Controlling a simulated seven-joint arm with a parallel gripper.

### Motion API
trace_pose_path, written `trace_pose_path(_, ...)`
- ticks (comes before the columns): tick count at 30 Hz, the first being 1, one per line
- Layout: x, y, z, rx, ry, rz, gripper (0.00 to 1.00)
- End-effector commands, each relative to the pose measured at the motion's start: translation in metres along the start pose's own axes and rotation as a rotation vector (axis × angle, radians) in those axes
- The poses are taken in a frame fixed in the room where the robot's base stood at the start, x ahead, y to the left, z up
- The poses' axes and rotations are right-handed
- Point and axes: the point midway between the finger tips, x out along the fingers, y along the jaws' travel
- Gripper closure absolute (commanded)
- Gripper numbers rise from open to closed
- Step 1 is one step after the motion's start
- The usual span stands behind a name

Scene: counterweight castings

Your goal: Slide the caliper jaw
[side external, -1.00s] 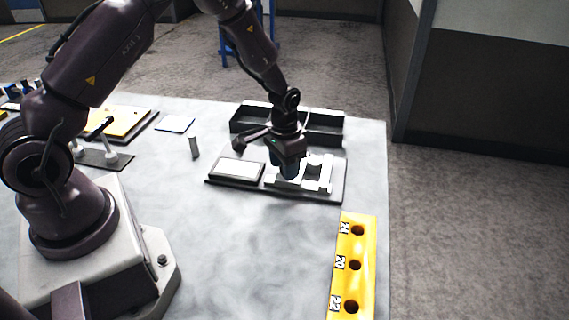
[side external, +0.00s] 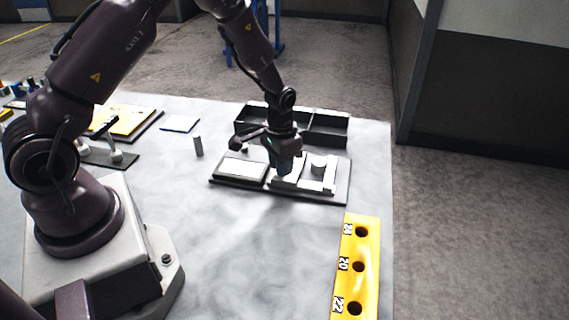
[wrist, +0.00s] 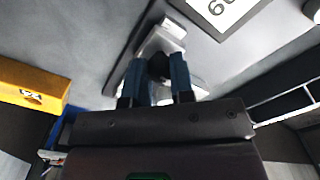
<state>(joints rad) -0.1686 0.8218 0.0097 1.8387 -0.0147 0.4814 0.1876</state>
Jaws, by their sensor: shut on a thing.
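The caliper (side external: 328,187) is a pale grey device lying on a dark board (side external: 342,192) in the side view. A short round piece (side external: 319,161) stands at its right part. My gripper (side external: 284,174) points down over the caliper's left part and is shut on the caliper jaw, which its fingers mostly hide. In the wrist view, the two blue fingers (wrist: 158,80) stand close around a dark part, and pale caliper metal (wrist: 164,38) shows beyond them.
A black divided tray (side external: 328,128) stands behind. A yellow block with numbered holes (side external: 359,250) is at front right. A small grey cylinder (side external: 198,146) stands left. The front table is clear.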

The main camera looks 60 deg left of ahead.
Motion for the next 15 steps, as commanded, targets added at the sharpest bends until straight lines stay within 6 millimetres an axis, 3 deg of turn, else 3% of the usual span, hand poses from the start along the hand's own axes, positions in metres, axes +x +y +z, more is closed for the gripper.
trace_pose_path(1, -0.0005, 0.0005, -0.0003, 0.001, 0.0, 0.0, 0.75)
trace_pose_path(4, -0.0005, 0.0005, -0.0004, 0.001, 0.0, 0.0, 0.52)
trace_pose_path(15, -0.0064, 0.0004, -0.0011, 0.001, 0.003, 0.0, 0.52)
